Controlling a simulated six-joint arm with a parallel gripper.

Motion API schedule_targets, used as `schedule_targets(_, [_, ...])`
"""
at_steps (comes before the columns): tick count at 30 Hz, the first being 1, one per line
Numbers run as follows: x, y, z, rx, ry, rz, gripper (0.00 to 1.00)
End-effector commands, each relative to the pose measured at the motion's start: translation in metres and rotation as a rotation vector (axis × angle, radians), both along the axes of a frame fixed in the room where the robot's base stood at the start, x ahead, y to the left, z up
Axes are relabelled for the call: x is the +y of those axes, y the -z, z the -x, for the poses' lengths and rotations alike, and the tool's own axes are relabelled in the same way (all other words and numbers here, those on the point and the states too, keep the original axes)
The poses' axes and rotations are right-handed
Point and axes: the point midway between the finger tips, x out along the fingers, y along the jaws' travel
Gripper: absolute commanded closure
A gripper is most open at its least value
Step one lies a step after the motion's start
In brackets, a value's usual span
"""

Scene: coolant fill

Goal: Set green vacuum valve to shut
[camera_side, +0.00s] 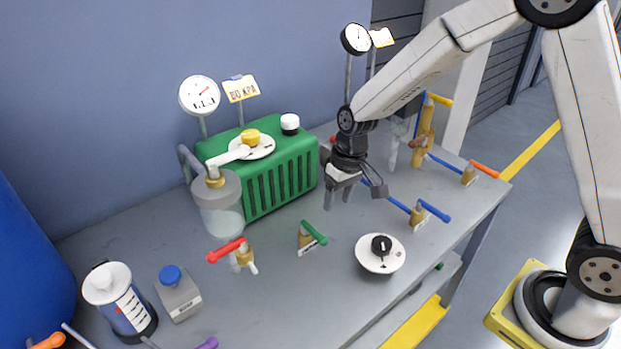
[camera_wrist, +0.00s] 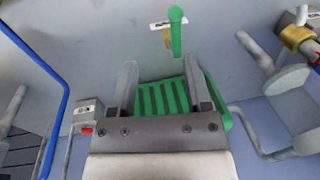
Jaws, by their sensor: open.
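The green vacuum valve (camera_side: 314,233) stands on the bench in front of the green pump box, with a small brass body, a white label and a green lever. In the side view its lever slants down toward the lower right. In the wrist view the green lever (camera_wrist: 176,32) shows at the top, beyond my fingertips, pointing up and down the picture. My gripper (camera_side: 340,198) is open and empty, above the bench, behind and to the right of the valve. The open fingers also show in the wrist view (camera_wrist: 160,68), apart from the lever.
A red-handled valve (camera_side: 228,250) is left of the green one, a blue-handled valve (camera_side: 430,211) right. A white disc with a black knob (camera_side: 380,252) lies to the front right. The green pump box (camera_side: 262,165) and a clear jar (camera_side: 219,205) stand behind.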

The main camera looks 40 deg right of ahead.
Motion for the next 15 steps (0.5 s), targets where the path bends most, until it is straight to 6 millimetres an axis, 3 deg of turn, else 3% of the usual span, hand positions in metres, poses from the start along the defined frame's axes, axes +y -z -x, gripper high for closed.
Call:
schedule_targets(6, [0.017, 0.012, -0.021, 0.037, -0.009, -0.038, 0.37])
schedule_targets(15, [0.020, 0.014, -0.025, 0.042, -0.011, -0.045, 0.37])
